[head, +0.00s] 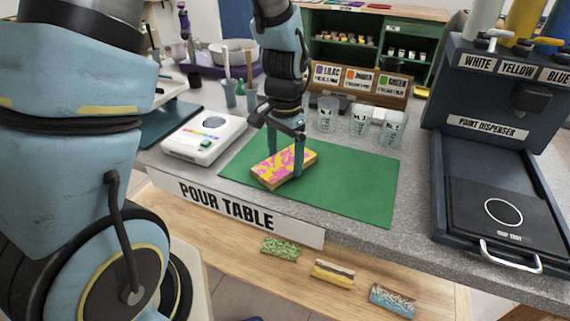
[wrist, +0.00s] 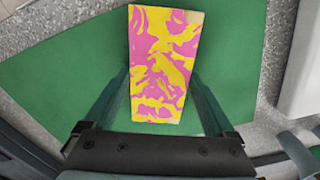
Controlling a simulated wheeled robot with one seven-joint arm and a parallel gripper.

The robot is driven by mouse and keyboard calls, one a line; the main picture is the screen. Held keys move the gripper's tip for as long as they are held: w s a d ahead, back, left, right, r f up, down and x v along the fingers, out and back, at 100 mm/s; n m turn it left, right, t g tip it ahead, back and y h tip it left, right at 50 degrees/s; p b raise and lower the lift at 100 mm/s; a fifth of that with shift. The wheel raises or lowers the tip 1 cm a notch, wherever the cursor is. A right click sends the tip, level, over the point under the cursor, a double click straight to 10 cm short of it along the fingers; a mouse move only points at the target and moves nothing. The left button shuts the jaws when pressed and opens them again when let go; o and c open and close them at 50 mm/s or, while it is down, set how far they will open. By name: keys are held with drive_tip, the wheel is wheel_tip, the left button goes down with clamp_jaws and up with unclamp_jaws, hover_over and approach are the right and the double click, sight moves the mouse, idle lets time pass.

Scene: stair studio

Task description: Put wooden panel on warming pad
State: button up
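The wooden panel (head: 283,166) is a small block with a pink and yellow marbled top and bare wood sides. It is over the green mat; I cannot tell whether it rests on it or is slightly raised. My gripper (head: 285,160) points down with one finger on each long side of the panel. In the wrist view the panel (wrist: 163,60) lies between the fingertips (wrist: 161,80), which are at or very close to its edges. I cannot tell whether they press on it.
The green mat (head: 350,185) has free room to the right. Several clear cups (head: 361,121) stand behind it. A paint dispenser (head: 487,127) with a drip tray is at the right. A dark flat pad (head: 165,126) lies at the far left. Painted blocks (head: 333,273) lie on the lower shelf.

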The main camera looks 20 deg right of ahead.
drive_tip(key=shift+r, duration=0.1)
drive_tip(key=c, duration=0.9)
